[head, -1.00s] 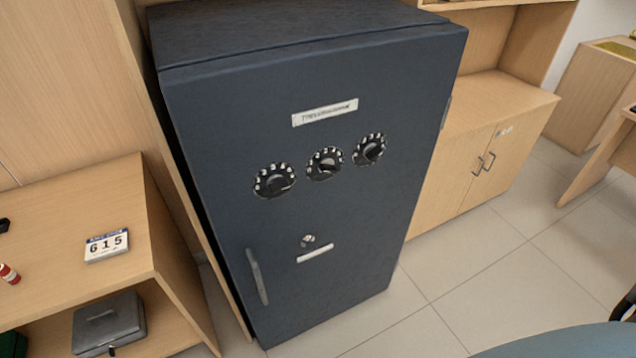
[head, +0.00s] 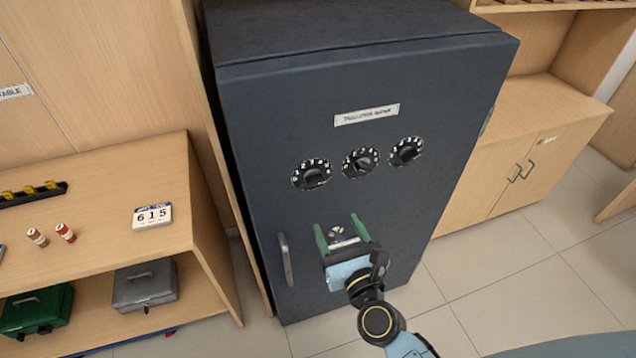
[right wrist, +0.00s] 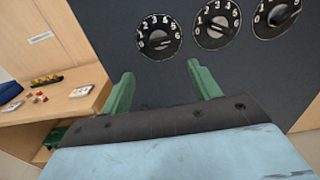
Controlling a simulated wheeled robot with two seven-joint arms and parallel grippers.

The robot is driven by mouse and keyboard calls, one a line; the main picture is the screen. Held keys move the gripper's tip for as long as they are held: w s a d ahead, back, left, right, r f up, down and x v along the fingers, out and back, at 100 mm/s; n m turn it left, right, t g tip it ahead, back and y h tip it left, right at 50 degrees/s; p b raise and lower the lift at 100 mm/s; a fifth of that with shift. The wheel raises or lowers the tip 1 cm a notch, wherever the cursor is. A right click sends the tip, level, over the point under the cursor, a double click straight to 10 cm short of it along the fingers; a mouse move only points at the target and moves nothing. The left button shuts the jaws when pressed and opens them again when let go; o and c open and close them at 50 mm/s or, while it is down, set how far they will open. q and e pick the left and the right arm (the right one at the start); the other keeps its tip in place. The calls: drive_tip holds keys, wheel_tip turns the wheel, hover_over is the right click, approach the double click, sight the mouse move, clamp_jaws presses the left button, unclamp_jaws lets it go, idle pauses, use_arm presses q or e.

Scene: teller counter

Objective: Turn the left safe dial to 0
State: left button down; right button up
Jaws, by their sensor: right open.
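The dark blue safe (head: 262,200) faces me with a row of three black dials with white numbers. The left dial (head: 312,175) also shows in the right wrist view (right wrist: 158,37); its pointer setting is too small to read surely. The middle dial (head: 361,162) and right dial (head: 406,151) sit to its right. My right gripper (head: 337,223) is open and empty, its green fingers pointing up at the safe door below the dials. In the right wrist view its fingertips (right wrist: 160,72) lie below the left dial, apart from it. My left gripper is out of view.
A door handle (head: 286,260) stands out at the lower left of the safe. A wooden cabinet (head: 540,140) stands at right.

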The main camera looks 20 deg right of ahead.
sight(317, 184)
drive_tip(key=w, duration=0.8)
drive_tip(key=w+p, duration=0.1)
drive_tip(key=w, duration=0.4)
drive_tip(key=shift+w+a, duration=0.1)
drive_tip(key=shift+a, duration=0.15)
drive_tip(key=c, duration=1)
